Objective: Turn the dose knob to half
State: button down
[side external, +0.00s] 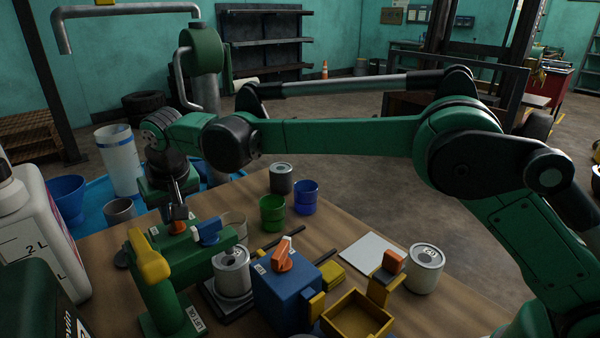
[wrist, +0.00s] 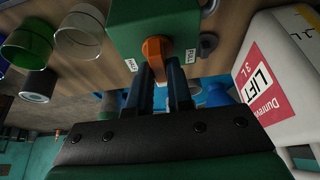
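An orange knob (wrist: 157,47) sits on the face of a green box (wrist: 125,28) with small white labels at its corners. In the side view the knob (side external: 178,226) is low at the left, just under my gripper (side external: 178,200). The two dark fingers of my gripper (wrist: 159,75) stand on either side of the knob's narrow end, with a small gap between them. I cannot tell whether they press on it. A second orange knob (side external: 283,257) is on a blue box (side external: 285,300).
A green stand with a yellow handle (side external: 150,255) and a blue handle (side external: 208,231) is close to my gripper. Green (side external: 272,212) and blue (side external: 306,197) cups, several cans and a yellow tray (side external: 355,318) stand on the table. A large white bottle (wrist: 285,75) is at the wrist view's right.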

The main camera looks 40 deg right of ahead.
jog(key=shift+m+h, duration=0.6)
jog(key=shift+m, duration=1)
jog(key=c, duration=0.8)
grip_release()
jog(key=shift+v, duration=2.85)
